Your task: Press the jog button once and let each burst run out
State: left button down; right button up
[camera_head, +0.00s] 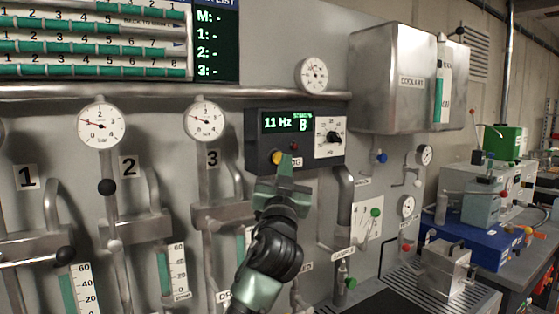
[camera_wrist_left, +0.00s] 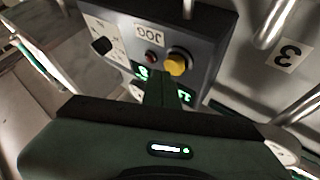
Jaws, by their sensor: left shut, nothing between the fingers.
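The dark control box (camera_head: 320,158) hangs on the grey wall panel. Its green display (camera_head: 287,121) reads "11 Hz" and "STARTS 8". The yellow jog button (camera_head: 276,157) is at its lower left; it also shows in the left wrist view as a round yellow cap (camera_wrist_left: 177,64) beside a small red one (camera_wrist_left: 151,56) and a "JOG" label (camera_wrist_left: 148,31). My left gripper (camera_head: 286,160) is shut and empty, its tips just right of the button in the head view. I cannot tell whether they touch the box. The fingers partly hide the label and display. My right gripper is not in view.
A black dial (camera_head: 334,137) sits on the box's white plate. Pressure gauges (camera_head: 205,121), pipes and numbered level tubes are to the left. A steel coolant tank (camera_head: 392,75) juts out at right.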

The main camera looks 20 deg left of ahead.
pick_arm(q)
jog(key=shift+s+d, duration=0.15)
jog(key=shift+d, duration=0.05)
jog(key=s+d, duration=0.1)
jog(key=d, duration=0.1)
jog(key=s+d, duration=0.2)
jog(key=shift+b, duration=0.3)
dwell(0.6)
